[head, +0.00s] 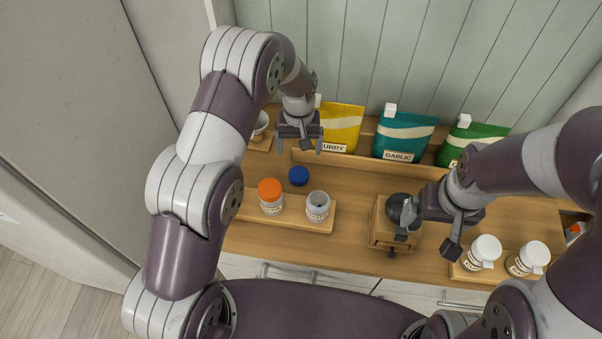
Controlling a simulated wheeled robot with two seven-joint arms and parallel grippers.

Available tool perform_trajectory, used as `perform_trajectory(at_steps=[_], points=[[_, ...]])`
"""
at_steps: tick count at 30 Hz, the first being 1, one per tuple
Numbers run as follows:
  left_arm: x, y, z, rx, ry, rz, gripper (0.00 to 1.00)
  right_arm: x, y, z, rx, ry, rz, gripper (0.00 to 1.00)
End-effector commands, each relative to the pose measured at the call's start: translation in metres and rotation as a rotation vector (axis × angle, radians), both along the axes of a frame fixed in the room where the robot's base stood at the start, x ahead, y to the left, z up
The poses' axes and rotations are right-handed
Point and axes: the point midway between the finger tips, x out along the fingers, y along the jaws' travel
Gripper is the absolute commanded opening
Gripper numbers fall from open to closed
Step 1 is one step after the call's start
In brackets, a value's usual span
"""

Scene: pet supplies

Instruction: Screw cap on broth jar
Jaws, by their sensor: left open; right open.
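An uncapped jar (318,207) with a grey opening stands upright on a small wooden tray (297,225); its label is too small to read. A blue cap (299,176) lies on the table behind the tray, apart from the jar. A second jar with an orange cap (269,190) stands left of the open jar. My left gripper (300,148) is open and empty above the table, just behind the blue cap. My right gripper (426,242) is open beside a dark round object (398,207) in a wooden holder (380,236); I cannot tell whether they touch.
Yellow (342,124), teal (404,136) and green (468,140) pouches stand along the back, behind a low wooden ledge. Two white-capped jars (486,248) (534,254) stand at the right. A small cup (261,124) is at the back left. The table between cap and holder is clear.

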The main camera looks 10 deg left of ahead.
Motion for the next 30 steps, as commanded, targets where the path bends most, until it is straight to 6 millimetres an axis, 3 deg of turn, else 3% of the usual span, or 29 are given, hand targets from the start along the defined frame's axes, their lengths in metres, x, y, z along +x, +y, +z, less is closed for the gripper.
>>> perform_trajectory(at_steps=[9, 13, 23, 30], points=[[-0.001, 0.000, -0.054, 0.001, 0.003, 0.000, 0.91, 0.000, 0.000, 0.026, 0.000, -0.001, 0.000, 0.96], [-0.001, 0.000, -0.065, 0.000, 0.001, 0.000, 0.91, 0.000, 0.000, 0.027, 0.000, -0.001, 0.000, 0.96], [-0.001, 0.000, -0.067, 0.001, 0.002, 0.000, 0.91, 0.000, 0.000, 0.030, 0.000, 0.000, 0.000, 0.96], [-0.004, -0.003, -0.101, 0.001, 0.003, 0.000, 0.91, 0.000, 0.000, 0.057, 0.000, -0.001, 0.000, 0.96]])
